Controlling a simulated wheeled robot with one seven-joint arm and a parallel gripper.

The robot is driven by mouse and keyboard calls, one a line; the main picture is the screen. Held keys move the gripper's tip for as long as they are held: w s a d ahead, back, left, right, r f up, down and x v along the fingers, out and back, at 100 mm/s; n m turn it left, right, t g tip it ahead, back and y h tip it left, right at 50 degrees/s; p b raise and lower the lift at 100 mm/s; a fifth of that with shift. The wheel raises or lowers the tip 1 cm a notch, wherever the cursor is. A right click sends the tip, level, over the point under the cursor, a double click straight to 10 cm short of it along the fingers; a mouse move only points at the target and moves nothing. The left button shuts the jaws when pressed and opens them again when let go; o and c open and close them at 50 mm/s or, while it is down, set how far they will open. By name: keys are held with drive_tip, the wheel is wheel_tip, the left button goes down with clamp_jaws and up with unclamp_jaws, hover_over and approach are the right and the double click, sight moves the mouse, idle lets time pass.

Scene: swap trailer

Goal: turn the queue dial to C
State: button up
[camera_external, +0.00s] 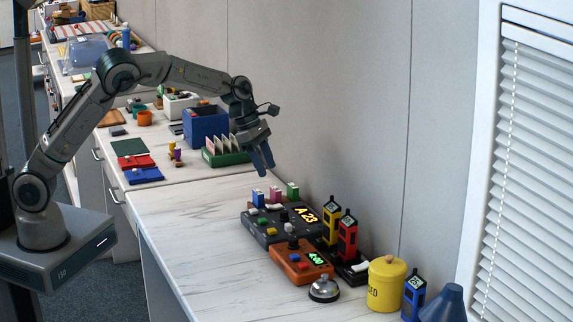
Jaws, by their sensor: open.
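A dark console (315,232) with a lit display reading "A 23" (306,214) stands on the counter. A small dark knob (284,216) left of the display looks like the queue dial; its pointer and letters are too small to read. My gripper (264,160) hangs in the air above and behind the console, fingers pointing down, open and empty. It is apart from the console and the knob.
An orange box (297,266) with a green display and its own black knob (292,243) sits close in front. Blue, pink and green blocks (275,195) stand behind. Yellow and red posts (347,236), a bell (323,290) and a yellow canister (386,284) crowd the right. The counter's left side is clear.

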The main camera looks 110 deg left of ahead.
sight(284, 211)
drive_tip(key=x, duration=1.3)
drive_tip(key=shift+d, duration=0.1)
drive_tip(key=c, duration=1)
